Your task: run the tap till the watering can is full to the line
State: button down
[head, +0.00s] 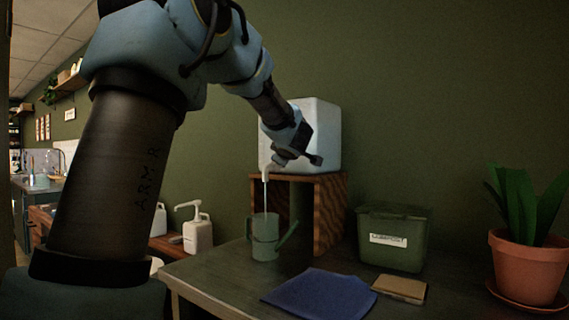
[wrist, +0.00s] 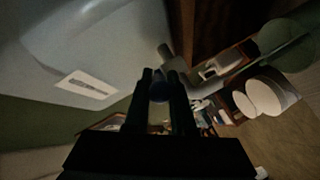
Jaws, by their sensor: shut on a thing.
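The green watering can (head: 264,247), its spout to the right, stands on the table below the tap. A dark line runs round its body. The tap (head: 266,172) sticks out of the white tank (head: 328,130), and a thin stream of water falls from it into the can. The water level inside cannot be made out. My gripper (head: 284,158) is at the tap, shut on its handle. The wrist view shows the fingers (wrist: 160,84) closed around a small dark piece (wrist: 158,91), beside the tank wall (wrist: 75,40).
The tank sits on a wooden stand (head: 331,215). A blue cloth (head: 318,293), a brown pad (head: 399,289), a lidded green compost bin (head: 393,250) and a potted plant (head: 528,264) lie to the right. A white pump bottle (head: 198,236) stands left of the table.

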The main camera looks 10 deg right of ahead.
jog(key=shift+f, duration=0.25)
jog(key=c, duration=1)
grip_release()
jog(key=shift+c, duration=0.2)
jog(key=shift+o, duration=0.9)
jog(key=shift+r+h, duration=0.15)
jog(key=shift+h, duration=0.15)
jog(key=v, duration=1)
jog(key=shift+s, duration=0.4)
jog(key=shift+a+r, duration=0.1)
